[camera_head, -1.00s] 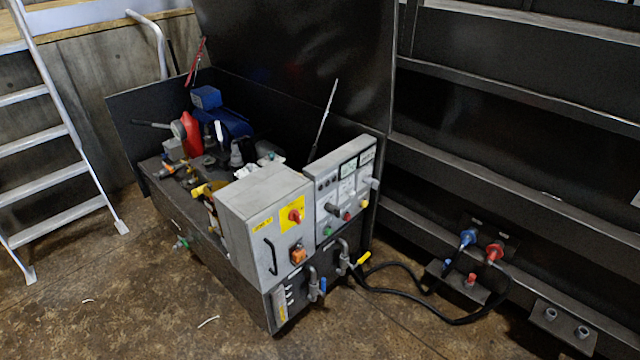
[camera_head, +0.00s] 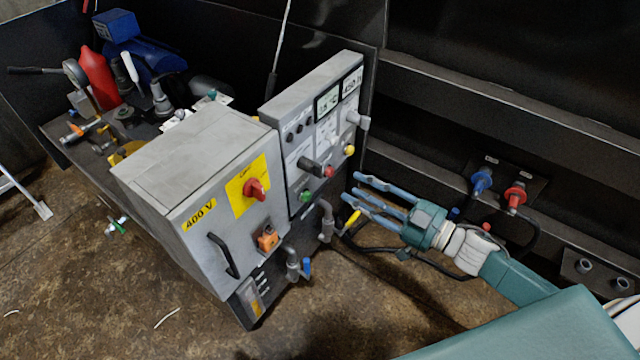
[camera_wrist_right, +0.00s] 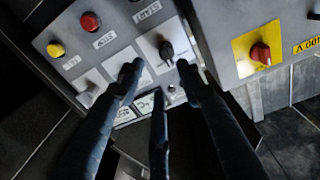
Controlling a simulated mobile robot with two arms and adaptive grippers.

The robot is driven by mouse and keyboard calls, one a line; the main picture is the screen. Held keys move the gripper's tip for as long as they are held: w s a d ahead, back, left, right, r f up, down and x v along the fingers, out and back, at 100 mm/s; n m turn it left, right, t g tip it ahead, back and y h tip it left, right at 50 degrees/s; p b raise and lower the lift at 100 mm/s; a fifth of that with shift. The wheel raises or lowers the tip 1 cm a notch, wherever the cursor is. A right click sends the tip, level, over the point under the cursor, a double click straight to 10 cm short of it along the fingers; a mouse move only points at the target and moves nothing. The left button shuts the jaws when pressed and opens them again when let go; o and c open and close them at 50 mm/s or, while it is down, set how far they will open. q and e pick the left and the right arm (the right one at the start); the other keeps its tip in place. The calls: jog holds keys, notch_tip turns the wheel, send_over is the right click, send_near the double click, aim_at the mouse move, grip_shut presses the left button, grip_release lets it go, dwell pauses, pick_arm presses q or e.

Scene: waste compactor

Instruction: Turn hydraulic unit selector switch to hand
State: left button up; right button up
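The grey control panel (camera_head: 325,135) carries a black selector switch (camera_head: 311,166), a grey selector knob (camera_head: 357,120), and red, green and yellow buttons. In the wrist view the black switch (camera_wrist_right: 166,50) is ahead of the fingers, and the grey knob (camera_wrist_right: 88,92) is to the left. The labels are too small to tell which selector is the hydraulic unit's. My right gripper (camera_head: 356,194) is open and empty to the right of the panel's lower edge, its three fingers (camera_wrist_right: 158,80) spread towards the panel, apparently apart from the switch. My left gripper is not in view.
A grey 400 V cabinet (camera_head: 195,160) with a red rotary switch (camera_head: 256,189) and black handle (camera_head: 223,255) adjoins the panel. Pipes (camera_head: 326,222) and a cable are below. Blue (camera_head: 482,180) and red (camera_head: 515,196) couplings stand on the right.

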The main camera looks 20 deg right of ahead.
aim_at(320, 171)
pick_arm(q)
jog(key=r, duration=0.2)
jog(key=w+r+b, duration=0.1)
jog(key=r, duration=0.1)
pick_arm(e)
jog(key=x, duration=1.1)
jog(key=shift+s+a+r, duration=0.15)
jog(key=shift+a+r, duration=0.05)
jog(key=shift+r, duration=0.2)
jog(key=shift+c, duration=0.2)
